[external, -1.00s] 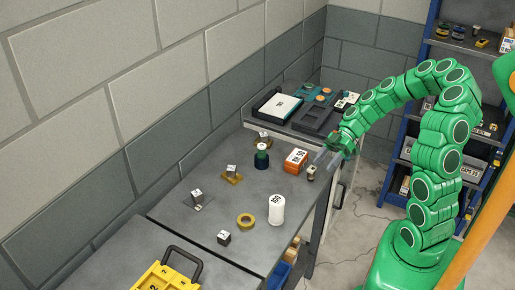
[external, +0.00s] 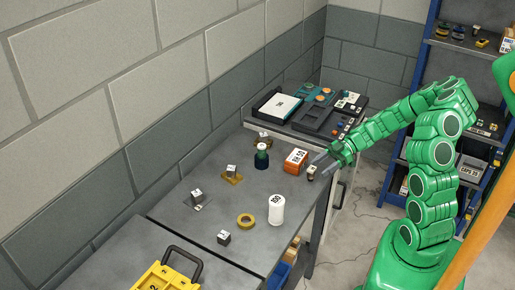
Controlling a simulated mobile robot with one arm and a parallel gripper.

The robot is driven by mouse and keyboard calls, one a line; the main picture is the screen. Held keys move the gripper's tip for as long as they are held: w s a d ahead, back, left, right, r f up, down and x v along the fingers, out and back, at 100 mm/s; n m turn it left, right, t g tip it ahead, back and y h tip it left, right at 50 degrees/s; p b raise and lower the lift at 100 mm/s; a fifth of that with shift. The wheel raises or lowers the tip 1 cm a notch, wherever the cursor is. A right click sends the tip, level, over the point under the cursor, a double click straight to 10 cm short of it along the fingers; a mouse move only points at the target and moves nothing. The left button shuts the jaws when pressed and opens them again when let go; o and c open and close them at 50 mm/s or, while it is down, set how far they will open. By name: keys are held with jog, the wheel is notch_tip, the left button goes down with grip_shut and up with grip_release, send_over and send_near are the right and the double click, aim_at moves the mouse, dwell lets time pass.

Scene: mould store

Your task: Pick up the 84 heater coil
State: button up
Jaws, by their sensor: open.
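I cannot make out the number 84 on any item, so I cannot say for sure which one is the heater coil. A small dark item with a pale label (external: 311,173) stands at the right edge of the grey bench (external: 185,225). My gripper (external: 319,163) is open, with its grey fingers close above and beside this small item. In this view I cannot tell whether the fingers touch it or go around it. Nothing shows held between them.
An orange labelled box (external: 295,161) stands just left of my fingers. A dark tray (external: 318,118) lies behind.

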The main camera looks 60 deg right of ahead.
aim_at(311, 174)
jog(key=shift+x, duration=1.95)
jog(key=shift+r, duration=0.1)
jog(key=c, duration=1.1)
jog(key=shift+o, duration=0.2)
